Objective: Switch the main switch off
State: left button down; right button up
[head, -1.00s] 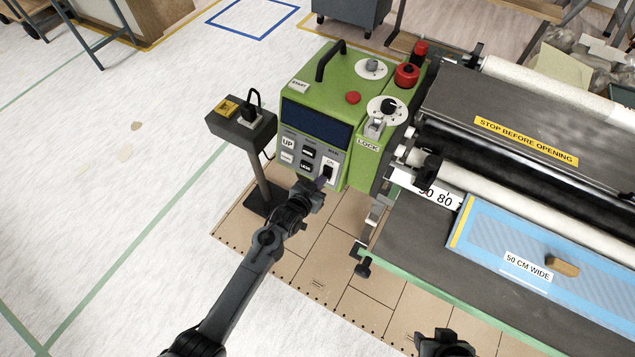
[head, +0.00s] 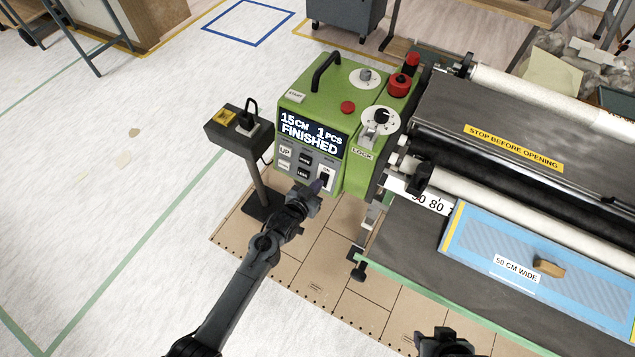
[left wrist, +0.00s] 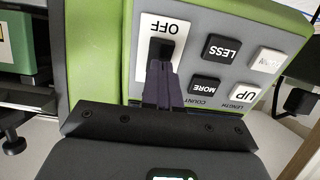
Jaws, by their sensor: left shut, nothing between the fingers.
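The main switch (left wrist: 161,48) is a black rocker on a white plate on the grey control panel. The plate's OFF label (left wrist: 165,28) shows upside down in the left wrist view. My left gripper (head: 318,187) is shut and empty, its purple-grey fingertips (left wrist: 161,72) at the switch, on the side away from OFF. They hide part of the rocker, and I cannot tell whether they press it. The display (head: 313,135) on the green machine is lit and reads "15CM 1 PCS FINISHED". My right gripper (head: 445,343) is at the bottom edge, its jaws unclear.
UP (left wrist: 243,93), LESS (left wrist: 222,49) and MORE (left wrist: 204,88) buttons sit close beside the switch. A socket post (head: 236,128) stands left of the machine. The pasting table (head: 400,250) and rollers lie to the right. Floor at the left is open.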

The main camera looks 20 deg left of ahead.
pick_arm(q)
jog(key=p+v, duration=0.3)
jog(key=v, duration=0.9)
jog(key=shift+s, duration=0.35)
pick_arm(e)
jog(key=v, duration=0.4)
jog(key=shift+w+a+r, duration=0.1)
jog(key=shift+w+a, duration=0.1)
jog(key=shift+a, duration=0.15)
pick_arm(q)
jog(key=shift+a, duration=0.1)
jog(key=shift+f, duration=0.1)
